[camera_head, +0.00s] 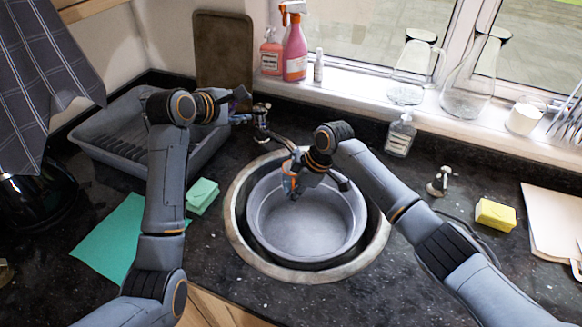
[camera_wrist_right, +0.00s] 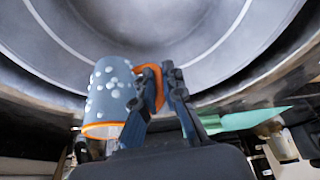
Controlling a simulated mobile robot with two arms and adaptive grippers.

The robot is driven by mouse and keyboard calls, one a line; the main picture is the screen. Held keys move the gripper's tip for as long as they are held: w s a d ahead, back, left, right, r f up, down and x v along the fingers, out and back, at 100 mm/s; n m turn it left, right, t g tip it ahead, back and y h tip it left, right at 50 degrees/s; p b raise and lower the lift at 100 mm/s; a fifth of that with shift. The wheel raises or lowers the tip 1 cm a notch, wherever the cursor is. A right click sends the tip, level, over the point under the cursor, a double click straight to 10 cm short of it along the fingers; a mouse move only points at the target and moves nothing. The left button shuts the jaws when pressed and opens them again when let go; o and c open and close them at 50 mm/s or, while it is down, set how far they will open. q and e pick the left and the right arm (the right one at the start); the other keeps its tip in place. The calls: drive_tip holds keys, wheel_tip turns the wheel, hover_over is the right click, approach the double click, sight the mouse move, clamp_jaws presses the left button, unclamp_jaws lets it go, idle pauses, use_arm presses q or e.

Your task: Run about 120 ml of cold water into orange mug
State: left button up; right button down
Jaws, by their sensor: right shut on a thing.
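The orange mug (camera_wrist_right: 108,92) is grey-blue with white dots, an orange rim and an orange handle. My right gripper (camera_wrist_right: 163,85) is shut on its handle. In the head view the mug (camera_head: 288,182) is mostly hidden by my right gripper (camera_head: 296,171), over the left part of the sink basin. The tap (camera_head: 262,130) stands behind the basin, its spout reaching toward the mug. I cannot see any water stream or the level inside the mug. My left gripper (camera_head: 243,100) is just left of the tap's top; I cannot tell whether they touch.
A grey round basin (camera_head: 310,240) sits in the sink (camera_head: 240,245). A dish rack (camera_head: 95,140) is at left, with green cloths (camera_head: 110,240) before it. Bottles (camera_head: 295,55) and glassware (camera_head: 408,90) line the sill. A yellow sponge (camera_head: 495,214) lies at right.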

drive_tip(key=shift+s+d+r, duration=0.1)
idle(0.4)
drive_tip(key=s+d, duration=0.3)
drive_tip(key=s, duration=0.2)
drive_tip(key=shift+s+d, duration=0.2)
drive_tip(key=shift+s, duration=0.15)
